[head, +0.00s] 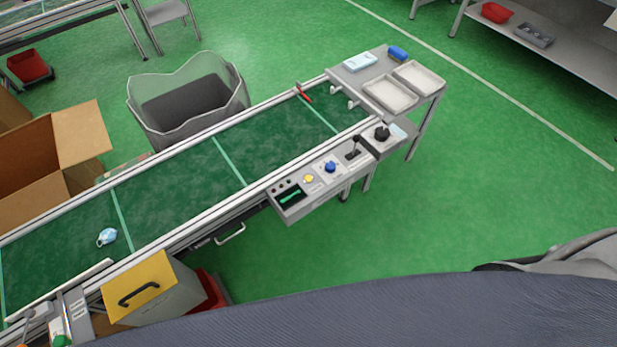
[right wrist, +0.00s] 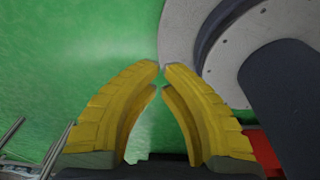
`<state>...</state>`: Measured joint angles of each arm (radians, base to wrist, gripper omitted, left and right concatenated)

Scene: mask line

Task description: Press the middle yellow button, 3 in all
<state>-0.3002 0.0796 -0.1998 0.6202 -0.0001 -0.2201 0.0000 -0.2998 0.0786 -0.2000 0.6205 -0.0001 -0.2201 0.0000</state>
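The control panel (head: 318,184) is a grey box along the near side of the green conveyor. A small yellow button (head: 308,178) sits on it, between a dark display with a green trace on the left and a blue button (head: 330,167) on the right. A black lever (head: 354,150) and a black knob (head: 382,132) are farther right. My right gripper (right wrist: 162,69) shows only in the right wrist view. Its yellow fingers meet at the tips with nothing between them, over green floor, and the panel is not in that view. My left gripper is in neither view.
A blue-white mask (head: 107,237) lies on the conveyor belt (head: 180,190). A yellow-lidded box (head: 150,285) stands at the near left. A grey bin (head: 185,105) and cardboard box (head: 40,160) are behind. A side table with white trays (head: 390,93) is at the right end. Floor right of the panel is clear.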

